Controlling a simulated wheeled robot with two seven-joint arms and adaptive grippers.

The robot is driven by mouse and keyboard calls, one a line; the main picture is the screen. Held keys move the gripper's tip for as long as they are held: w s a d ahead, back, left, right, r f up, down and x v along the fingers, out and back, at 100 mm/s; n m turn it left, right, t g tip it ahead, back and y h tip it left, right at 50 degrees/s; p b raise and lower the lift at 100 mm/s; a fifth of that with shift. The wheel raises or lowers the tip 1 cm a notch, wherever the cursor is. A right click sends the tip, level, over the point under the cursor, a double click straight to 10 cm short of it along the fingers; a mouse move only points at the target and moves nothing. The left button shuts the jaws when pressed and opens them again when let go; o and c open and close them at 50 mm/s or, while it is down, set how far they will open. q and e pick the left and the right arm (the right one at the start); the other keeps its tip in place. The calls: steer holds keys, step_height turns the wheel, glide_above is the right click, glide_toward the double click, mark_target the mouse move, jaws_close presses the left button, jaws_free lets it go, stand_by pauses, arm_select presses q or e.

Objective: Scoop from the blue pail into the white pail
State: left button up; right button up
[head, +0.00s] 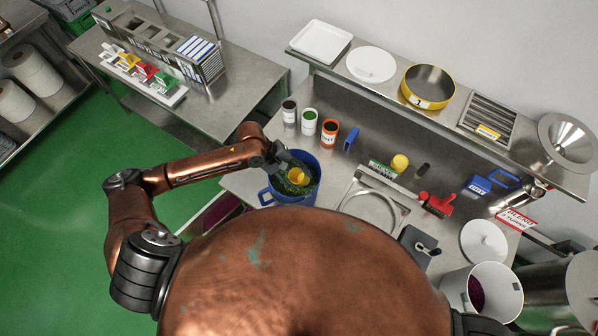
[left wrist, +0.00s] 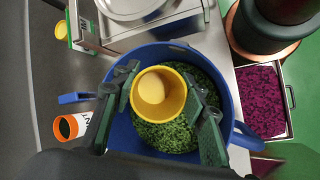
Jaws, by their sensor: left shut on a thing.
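The blue pail (head: 272,198) stands on the steel table, holding chopped green leaves (head: 300,186). My left gripper (head: 281,160) reaches over it and is shut on a yellow scoop (head: 298,176). In the left wrist view the yellow scoop (left wrist: 150,113) sits between my fingers (left wrist: 163,80), over or in the leaves (left wrist: 204,82) inside the blue pail (left wrist: 124,142). The scoop looks empty inside; its contact with the leaves is unclear. The white pail (head: 505,282) is at lower right, with purple matter (head: 476,294) inside. My right gripper is not seen.
A white lid (head: 483,241) lies behind the white pail. Behind the blue pail stand several jars, including an orange one (head: 329,133). A scale (head: 372,204), a red-handled brush (head: 435,204) and a grey device (head: 419,245) lie between the pails. A shelf (head: 395,98) runs above.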

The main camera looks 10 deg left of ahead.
arm_select(q)
step_height(320, 180, down, 3)
steer(key=shift+f+b, duration=0.1)
steer(key=shift+b, duration=0.3)
step_height(320, 180, down, 3)
steer(key=b, duration=0.4)
steer(key=shift+f, duration=1)
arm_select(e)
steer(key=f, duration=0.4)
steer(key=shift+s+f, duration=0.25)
